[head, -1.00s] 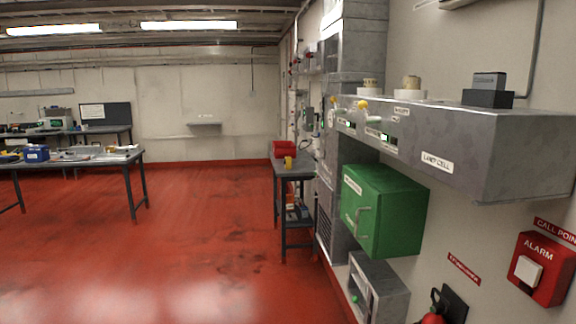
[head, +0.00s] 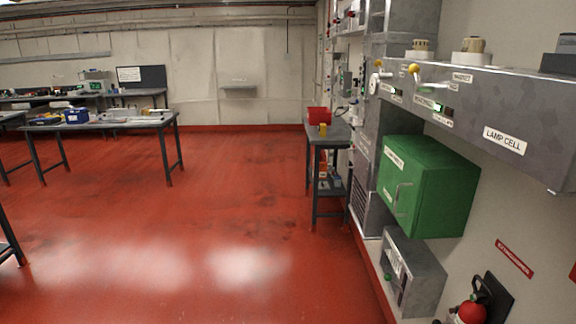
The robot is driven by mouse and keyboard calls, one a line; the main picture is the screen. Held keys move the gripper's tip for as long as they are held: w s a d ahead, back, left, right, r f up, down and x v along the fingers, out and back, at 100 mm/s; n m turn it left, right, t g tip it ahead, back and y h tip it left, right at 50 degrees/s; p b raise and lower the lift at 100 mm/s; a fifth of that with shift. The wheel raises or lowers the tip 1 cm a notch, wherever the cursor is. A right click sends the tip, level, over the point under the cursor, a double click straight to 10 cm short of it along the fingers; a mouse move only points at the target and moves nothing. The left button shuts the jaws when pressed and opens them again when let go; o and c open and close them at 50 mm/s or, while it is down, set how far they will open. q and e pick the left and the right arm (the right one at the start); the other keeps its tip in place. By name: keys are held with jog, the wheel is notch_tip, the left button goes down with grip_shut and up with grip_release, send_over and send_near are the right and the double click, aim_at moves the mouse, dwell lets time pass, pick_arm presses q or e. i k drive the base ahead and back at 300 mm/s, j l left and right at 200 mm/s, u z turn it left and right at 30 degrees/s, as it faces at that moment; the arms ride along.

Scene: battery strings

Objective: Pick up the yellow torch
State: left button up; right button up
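A small yellow object (head: 323,129) stands on the narrow grey side table against the right wall, in front of a red bin. It is too small to tell whether it is the yellow torch. No other thing in view can be clearly made out as a torch. Neither of my grippers is in view.
The side table (head: 341,133) stands beyond the green cabinet (head: 430,190) and the grey lamp cell housing (head: 490,105). A red bin (head: 319,115) is on it. A workbench (head: 150,122) with a blue box (head: 77,117) is at left. Red floor (head: 200,220) between is clear.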

aim_at(322, 127)
jog(key=i, duration=5.05)
jog(key=i+j+z, duration=0.15)
jog(key=i, duration=0.65)
